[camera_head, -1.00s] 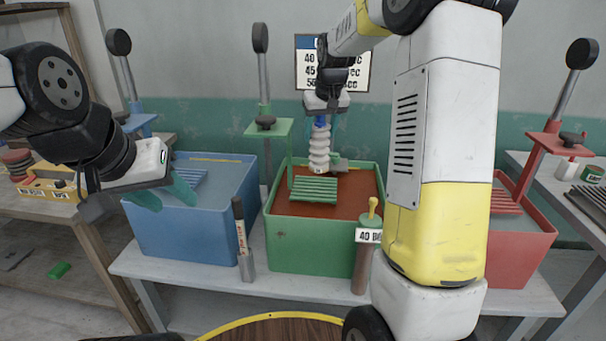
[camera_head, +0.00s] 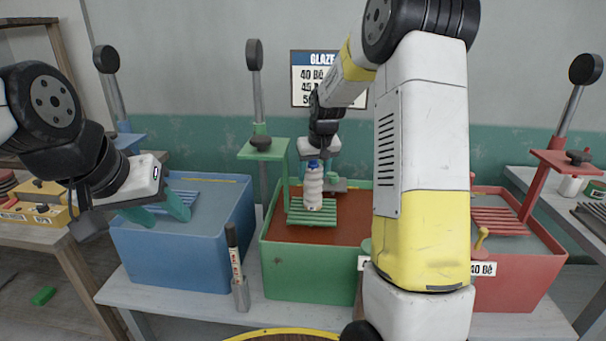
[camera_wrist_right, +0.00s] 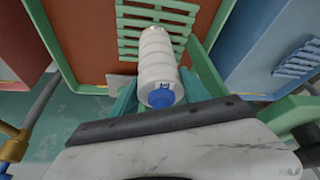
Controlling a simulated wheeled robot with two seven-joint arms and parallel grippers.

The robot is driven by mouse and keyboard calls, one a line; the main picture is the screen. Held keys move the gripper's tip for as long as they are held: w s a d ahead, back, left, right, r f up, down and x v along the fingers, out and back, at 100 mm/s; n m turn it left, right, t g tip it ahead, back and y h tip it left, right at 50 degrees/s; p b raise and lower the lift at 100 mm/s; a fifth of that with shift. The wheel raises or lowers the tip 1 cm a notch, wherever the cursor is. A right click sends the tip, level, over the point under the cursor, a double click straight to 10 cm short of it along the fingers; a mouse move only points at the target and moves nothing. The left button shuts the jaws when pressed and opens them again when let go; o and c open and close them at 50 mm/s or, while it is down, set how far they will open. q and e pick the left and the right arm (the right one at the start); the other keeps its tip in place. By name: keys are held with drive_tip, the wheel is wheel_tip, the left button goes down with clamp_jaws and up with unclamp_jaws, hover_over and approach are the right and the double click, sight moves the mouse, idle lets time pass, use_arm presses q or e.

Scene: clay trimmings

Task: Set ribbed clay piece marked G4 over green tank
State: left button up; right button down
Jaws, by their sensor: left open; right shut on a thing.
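The ribbed clay piece (camera_head: 313,188) is pale with a blue end. My right gripper (camera_head: 318,168) is shut on it near the blue end and holds it upright. It overlaps the green slatted rack (camera_head: 298,217) of the green tank (camera_head: 305,285); I cannot tell whether its lower end touches the slats. In the right wrist view the clay piece (camera_wrist_right: 157,55) sits between the teal fingers (camera_wrist_right: 160,95), with the slats beyond it. No G4 mark is readable. My left gripper (camera_head: 158,210) is open and empty over the blue tank's front left.
The blue tank (camera_head: 180,258) stands left of the green one, the red tank (camera_head: 515,280) right, partly behind my right arm. A marker in a holder (camera_head: 237,265) stands in front between blue and green. A glaze chart (camera_head: 310,80) hangs on the wall.

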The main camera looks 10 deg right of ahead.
drive_tip(key=shift+f, duration=0.7)
drive_tip(key=c, duration=0.5)
unclamp_jaws()
drive_tip(key=shift+f, duration=0.1)
drive_tip(key=a+v, duration=0.1)
drive_tip(key=v, duration=1.1)
drive_tip(key=shift+m+t+y, duration=0.3)
drive_tip(key=shift+t+y, duration=0.5)
drive_tip(key=s+a+r, duration=0.1)
drive_tip(key=s, duration=0.8)
drive_tip(key=s+a+r, duration=0.1)
drive_tip(key=s, duration=0.9)
drive_tip(key=s+a+r, duration=0.1)
drive_tip(key=s, duration=0.9)
drive_tip(key=shift+r, duration=0.2)
